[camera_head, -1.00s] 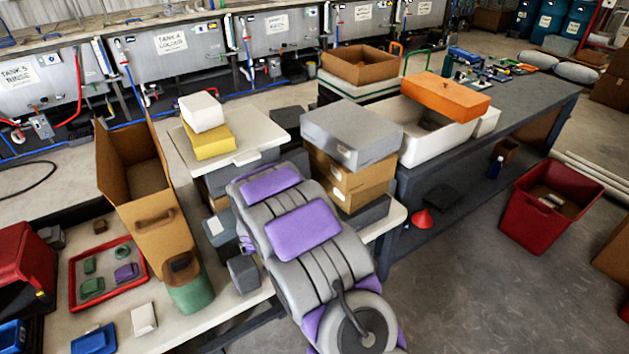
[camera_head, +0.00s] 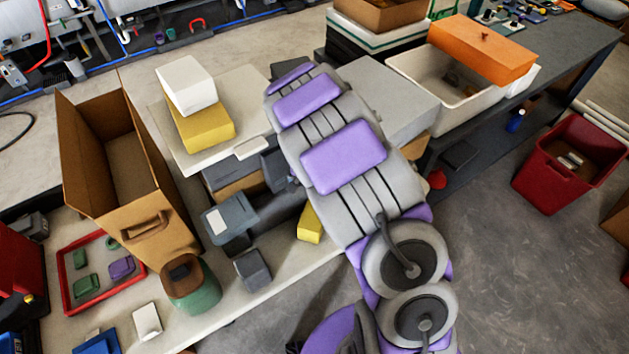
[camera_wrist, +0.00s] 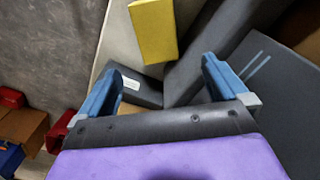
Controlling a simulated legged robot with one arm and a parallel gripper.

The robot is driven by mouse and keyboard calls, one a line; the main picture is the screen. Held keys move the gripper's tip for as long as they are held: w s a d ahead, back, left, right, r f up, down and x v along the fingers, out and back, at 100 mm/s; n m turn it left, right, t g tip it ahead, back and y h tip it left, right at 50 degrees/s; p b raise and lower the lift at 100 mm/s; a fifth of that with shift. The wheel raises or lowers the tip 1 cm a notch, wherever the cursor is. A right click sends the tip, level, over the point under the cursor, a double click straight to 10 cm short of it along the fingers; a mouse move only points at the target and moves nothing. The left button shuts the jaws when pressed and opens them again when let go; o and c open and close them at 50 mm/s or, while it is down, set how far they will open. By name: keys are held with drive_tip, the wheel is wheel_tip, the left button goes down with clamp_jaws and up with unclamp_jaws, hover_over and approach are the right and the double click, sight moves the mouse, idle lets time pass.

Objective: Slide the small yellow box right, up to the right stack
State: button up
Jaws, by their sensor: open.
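The small yellow box (camera_head: 310,226) is low on the pale table, between the left and right stacks, partly hidden by my arm in the head view. In the wrist view the yellow box (camera_wrist: 155,30) lies just beyond my open, empty gripper (camera_wrist: 162,68), with a visible gap to the fingers. The right stack, topped by a large grey box (camera_head: 385,95), is mostly behind my arm. My gripper is not clearly visible in the head view. Whether the yellow box touches either stack cannot be told.
The left stack carries a pale lid (camera_head: 240,105) with another yellow box (camera_head: 205,128) and a white box (camera_head: 187,85). A labelled dark box (camera_head: 228,222) and a small grey box (camera_head: 253,270) sit nearby. A tall open cardboard box (camera_head: 150,235) stands left.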

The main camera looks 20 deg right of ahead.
approach(316, 212)
drive_tip(key=shift+s+d+f+b, duration=0.1)
drive_tip(key=shift+d+f+b, duration=0.05)
drive_tip(key=shift+b, duration=0.2)
drive_tip(key=f, duration=0.2)
drive_tip(key=a+f, duration=0.1)
drive_tip(key=f, duration=0.2)
drive_tip(key=a+f+b, duration=0.1)
drive_tip(key=f, duration=0.1)
drive_tip(key=shift+f, duration=0.15)
drive_tip(key=f, duration=0.1)
drive_tip(key=d+f, duration=0.1)
drive_tip(key=f, duration=0.3)
drive_tip(key=shift+d+f+b, duration=0.15)
drive_tip(key=shift+d+b, duration=0.15)
drive_tip(key=shift+b, duration=0.05)
drive_tip(key=shift+a+f, duration=0.2)
drive_tip(key=shift+a, duration=0.4)
drive_tip(key=shift+c, duration=0.2)
drive_tip(key=shift+d, duration=0.45)
drive_tip(key=c, duration=0.9)
drive_tip(key=shift+a, duration=0.25)
drive_tip(key=shift+c, duration=0.4)
drive_tip(key=shift+d, duration=0.1)
